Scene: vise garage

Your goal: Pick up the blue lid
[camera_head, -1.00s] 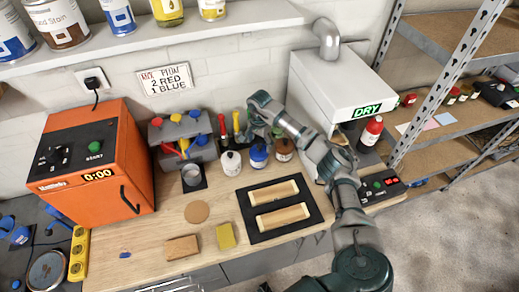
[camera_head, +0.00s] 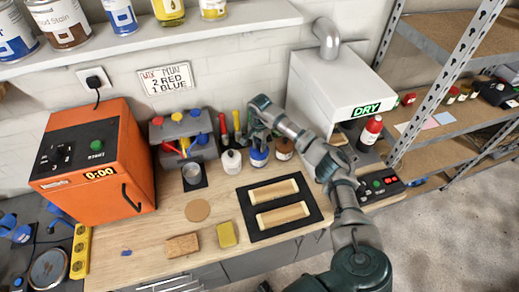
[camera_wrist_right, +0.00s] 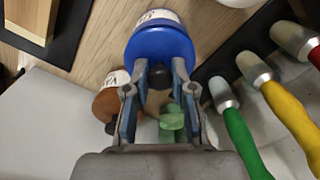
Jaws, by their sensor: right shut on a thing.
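A blue bottle (camera_head: 258,156) with a white label stands on the bench between a white bottle and a brown one. My right gripper (camera_head: 255,138) is right above it. In the right wrist view the blue bottle (camera_wrist_right: 160,46) shows from above, with a small dark cap (camera_wrist_right: 158,77) on top. The fingers of my right gripper (camera_wrist_right: 159,95) sit on both sides of this cap and are shut on it. I cannot tell whether the cap is loose from the bottle. My left gripper is not in view.
Brushes with red, green and yellow handles stand close by; a green handle (camera_wrist_right: 245,140) lies beside my fingers. The brown bottle (camera_wrist_right: 108,102) is close too. An orange oven (camera_head: 95,160) stands left, a white dryer (camera_head: 335,85) right. The bench front holds a dark tray (camera_head: 248,222) with two wood pieces.

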